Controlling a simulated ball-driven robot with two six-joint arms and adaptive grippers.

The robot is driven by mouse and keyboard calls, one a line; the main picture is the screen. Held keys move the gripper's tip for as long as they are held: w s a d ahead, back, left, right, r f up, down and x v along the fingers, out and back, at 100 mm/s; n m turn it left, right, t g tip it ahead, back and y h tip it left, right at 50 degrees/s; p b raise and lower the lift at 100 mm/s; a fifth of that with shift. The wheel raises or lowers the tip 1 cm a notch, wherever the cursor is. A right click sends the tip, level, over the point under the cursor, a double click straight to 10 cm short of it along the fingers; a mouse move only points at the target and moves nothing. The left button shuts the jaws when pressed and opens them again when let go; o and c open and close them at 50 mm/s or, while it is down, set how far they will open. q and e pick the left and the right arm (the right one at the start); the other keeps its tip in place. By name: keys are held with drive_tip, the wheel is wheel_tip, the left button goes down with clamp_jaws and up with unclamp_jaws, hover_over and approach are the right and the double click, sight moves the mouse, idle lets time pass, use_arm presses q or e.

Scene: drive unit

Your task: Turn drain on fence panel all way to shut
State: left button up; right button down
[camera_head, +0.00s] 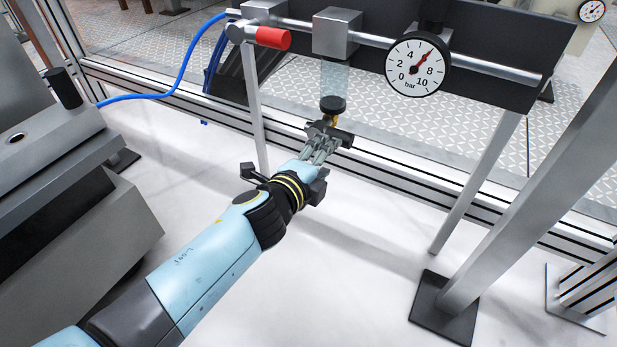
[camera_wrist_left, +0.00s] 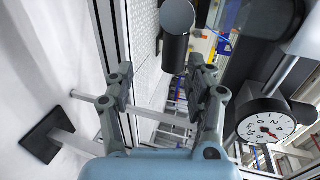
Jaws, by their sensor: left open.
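The drain (camera_head: 333,119), a small brass-coloured piece, sits under the black bottom cap of a clear bowl (camera_head: 334,78) on the dark panel (camera_head: 480,45). My left gripper (camera_head: 331,132) is at the drain from below, its fingertips just under it and partly covering it. Contact cannot be told. In the left wrist view, the two fingers (camera_wrist_left: 160,78) stand wide apart with nothing held between them. A dark cylinder (camera_wrist_left: 176,50) shows beyond the fingertips; I cannot tell which part it is. My right gripper is not in view.
A pressure gauge (camera_head: 416,67) hangs on the pipe right of the bowl. A red-handled valve (camera_head: 272,39) with a blue hose (camera_head: 185,60) is to its left. Panel legs (camera_head: 478,185) and a thick post (camera_head: 530,190) stand at right. The white floor is open below.

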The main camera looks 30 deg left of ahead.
use_arm(q)
drive_tip(key=s, duration=0.6)
drive_tip(key=shift+a+f, duration=0.1)
idle(0.4)
